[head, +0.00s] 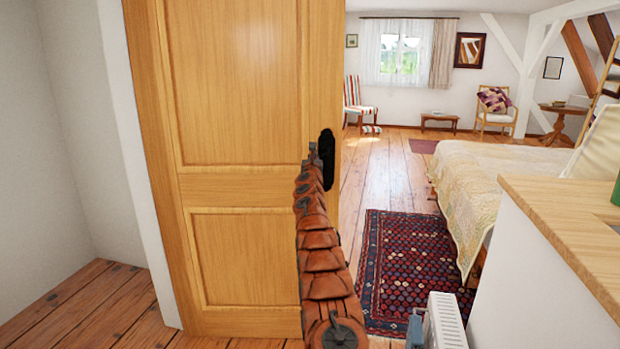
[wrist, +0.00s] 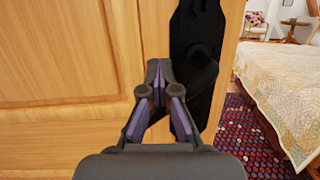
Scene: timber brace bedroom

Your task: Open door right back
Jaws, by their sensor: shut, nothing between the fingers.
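The door (head: 240,150) is a light wood panel door filling the left middle of the head view. Its right edge stands free, and the bedroom shows past it. In the wrist view the door (wrist: 65,60) fills the left side. A black handle plate (head: 328,165) sits near that right edge; in the wrist view the black handle and plate (wrist: 200,45) stand just right of my fingertips. My gripper (wrist: 158,72) is shut and empty, its tips at or very near the door face beside the handle. Contact cannot be told. In the head view my arm partly hides the gripper (head: 316,152).
A white wall and wooden floor lie left of the door. To the right are a patterned red rug (head: 405,265), a bed (head: 490,175), a white radiator (head: 445,320) and a wood-topped white cabinet (head: 560,225) close by. The floor beyond the door is mostly clear.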

